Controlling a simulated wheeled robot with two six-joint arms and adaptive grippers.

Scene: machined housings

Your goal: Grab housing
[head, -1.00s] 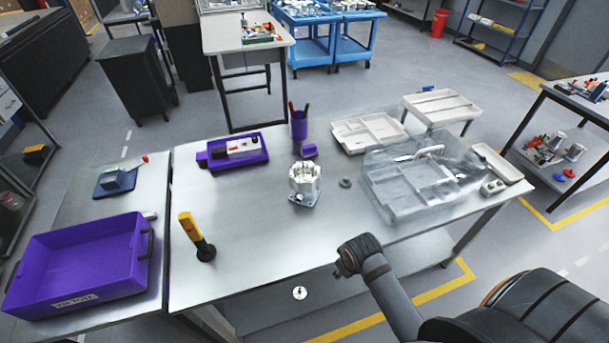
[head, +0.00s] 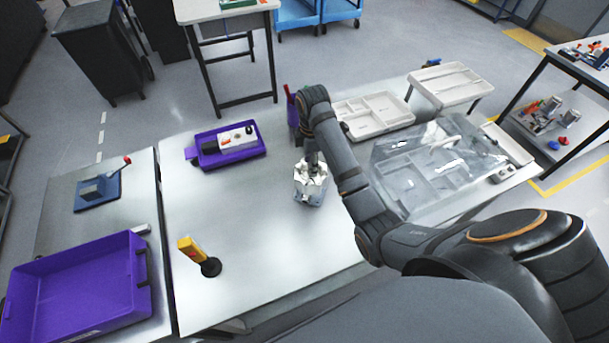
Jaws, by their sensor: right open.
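The housing (head: 309,190) is a silvery machined metal block with a scalloped top. It stands upright on the middle of the metal table (head: 250,260). My right gripper (head: 311,163) is directly above the housing, pointing down, with its tips at or just over the top. It is open. Whether the fingers touch the housing is too small to tell. My right forearm reaches in from the right and covers the area just right of the housing. My left gripper is not in view.
A purple tray (head: 262,149) with a white device lies behind left. A yellow-and-black tool (head: 189,249) stands front left. A large purple bin (head: 75,318) is on the left table. White sorting trays (head: 378,128) and a clear-lidded box (head: 470,178) are at right. Table left of the housing is clear.

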